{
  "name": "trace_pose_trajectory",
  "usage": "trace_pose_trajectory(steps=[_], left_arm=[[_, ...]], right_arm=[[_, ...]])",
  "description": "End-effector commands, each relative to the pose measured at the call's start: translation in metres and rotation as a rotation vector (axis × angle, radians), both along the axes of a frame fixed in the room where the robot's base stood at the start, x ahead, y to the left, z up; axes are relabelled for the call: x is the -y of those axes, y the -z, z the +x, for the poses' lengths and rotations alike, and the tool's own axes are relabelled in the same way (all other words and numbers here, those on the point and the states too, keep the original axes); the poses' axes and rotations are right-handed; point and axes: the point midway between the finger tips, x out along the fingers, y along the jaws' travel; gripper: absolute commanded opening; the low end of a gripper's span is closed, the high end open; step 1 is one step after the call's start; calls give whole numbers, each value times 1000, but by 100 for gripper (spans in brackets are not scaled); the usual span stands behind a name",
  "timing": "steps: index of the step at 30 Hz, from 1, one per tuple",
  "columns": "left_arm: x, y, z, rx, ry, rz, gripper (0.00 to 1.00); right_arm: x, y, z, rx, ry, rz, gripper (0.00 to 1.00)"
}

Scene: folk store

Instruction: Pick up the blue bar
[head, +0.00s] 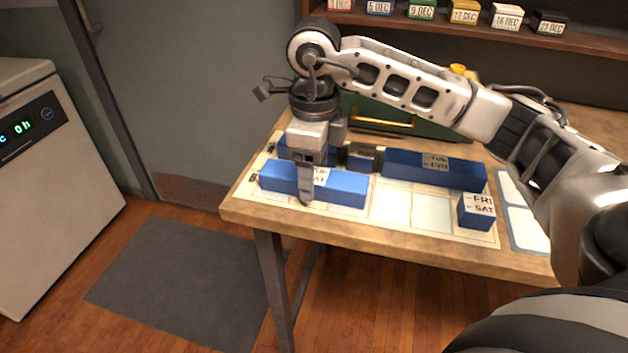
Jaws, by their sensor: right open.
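A long blue bar (345,190) with a white letter label lies at the table's front left. My right gripper (306,184) points straight down over it, left of the bar's middle. One finger shows in front of the bar's near face; the other is hidden, so I cannot tell if it is behind the bar. The jaws are open. Another blue piece (288,150) sits behind the gripper, partly hidden. My left gripper is not in view.
The wooden table (390,231) carries a pale mat with marked cells (391,206), some empty in front. A dark block (363,157) stands between the rear blue pieces. A green box (375,120) is behind. A shelf (450,32) holds several dated blocks.

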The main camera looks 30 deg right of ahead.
Motion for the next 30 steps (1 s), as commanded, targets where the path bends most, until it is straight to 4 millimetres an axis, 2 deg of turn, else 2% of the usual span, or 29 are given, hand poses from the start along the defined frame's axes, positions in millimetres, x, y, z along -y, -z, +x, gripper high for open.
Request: trace_pose_trajectory(steps=[4,11,14,17,18,30], left_arm=[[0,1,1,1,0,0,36],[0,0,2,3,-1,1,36],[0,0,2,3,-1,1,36],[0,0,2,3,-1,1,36],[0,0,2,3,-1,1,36],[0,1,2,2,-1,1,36]], right_arm=[[0,15,0,0,1,0,68],[0,17,1,1,1,0,68],[0,16,1,1,0,0,46],[0,16,1,1,1,0,18],[0,16,1,1,1,0,16],[0,9,1,4,0,1,16]])
